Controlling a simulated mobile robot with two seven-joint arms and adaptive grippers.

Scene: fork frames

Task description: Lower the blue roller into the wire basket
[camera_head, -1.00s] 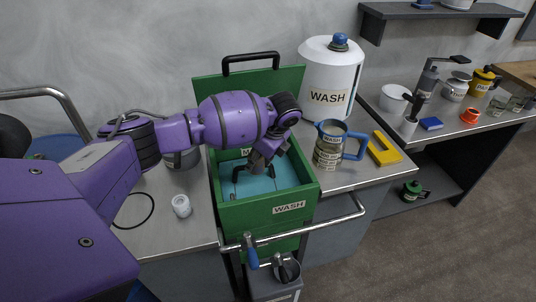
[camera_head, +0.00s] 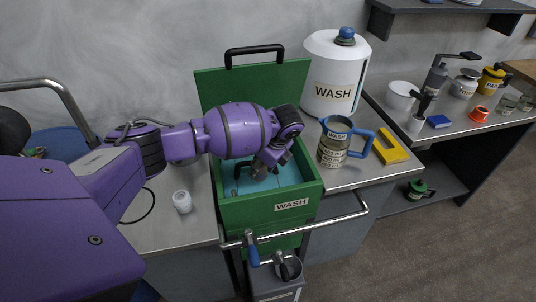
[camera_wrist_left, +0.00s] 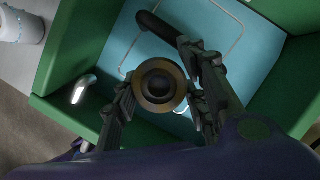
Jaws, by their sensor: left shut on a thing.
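My left gripper (camera_wrist_left: 158,92) is inside the open green box marked WASH (camera_head: 292,205), above its light blue bottom or liquid. It is shut on a round thing (camera_wrist_left: 158,85) with a brass-coloured rim and dark centre, seen end-on in the left wrist view. I cannot tell whether this is the blue roller; no blue side shows. Beyond it, a dark bar-shaped handle (camera_wrist_left: 157,27) and a thin wire outline (camera_wrist_left: 222,58) lie on the light blue area. These may belong to the wire basket; no full basket shows. My right gripper is not in view.
The green box has tall walls and a raised lid (camera_head: 281,86) behind. A blue-handled jug (camera_head: 333,145), a yellow block (camera_head: 390,147) and a white WASH drum (camera_head: 335,75) stand to the right. A small white jar (camera_head: 182,202) stands left. A metal rail (camera_head: 330,221) runs in front.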

